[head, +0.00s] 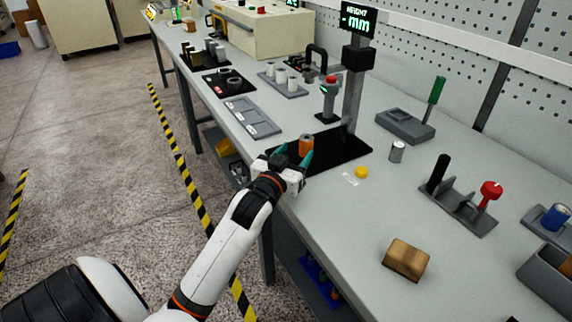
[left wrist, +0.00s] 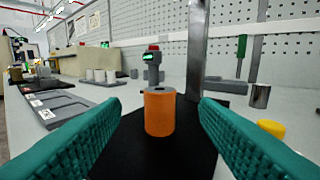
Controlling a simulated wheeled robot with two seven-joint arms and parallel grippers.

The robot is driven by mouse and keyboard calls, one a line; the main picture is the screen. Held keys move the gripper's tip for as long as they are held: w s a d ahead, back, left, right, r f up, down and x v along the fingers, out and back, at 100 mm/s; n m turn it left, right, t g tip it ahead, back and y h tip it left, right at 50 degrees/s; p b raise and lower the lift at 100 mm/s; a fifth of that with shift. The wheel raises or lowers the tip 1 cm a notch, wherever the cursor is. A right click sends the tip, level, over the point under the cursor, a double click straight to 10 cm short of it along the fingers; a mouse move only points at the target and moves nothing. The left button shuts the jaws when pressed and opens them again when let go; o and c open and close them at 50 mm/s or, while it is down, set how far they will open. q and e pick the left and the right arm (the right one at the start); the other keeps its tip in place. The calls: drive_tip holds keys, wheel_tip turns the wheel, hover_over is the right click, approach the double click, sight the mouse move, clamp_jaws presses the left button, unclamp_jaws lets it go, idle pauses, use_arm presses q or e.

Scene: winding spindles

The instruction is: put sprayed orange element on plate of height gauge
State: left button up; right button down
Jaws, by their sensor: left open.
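The orange element (head: 306,145) is a small upright cylinder with a grey top. It stands on the black plate (head: 343,153) of the height gauge, whose grey post (head: 353,92) carries a display (head: 358,20) reading "HEIGHT - mm". My left gripper (head: 293,160) is at the plate's front left edge, just in front of the element. In the left wrist view the orange element (left wrist: 159,112) stands between and beyond the two teal fingers (left wrist: 160,130), which are spread apart and do not appear to touch it. My right gripper is not in view.
A yellow button-like disc (head: 361,172) and a metal cylinder (head: 397,151) stand right of the plate. A grey tray (head: 252,117) lies to the left. A red-topped button stand (head: 329,98) is behind the element. A brown block (head: 406,259) sits nearer, with bare table around it.

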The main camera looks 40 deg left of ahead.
use_arm(q)
drive_tip(key=s, duration=0.2)
drive_tip(key=s+d, duration=0.1)
drive_tip(key=s, duration=0.1)
drive_tip(key=shift+s, duration=0.4)
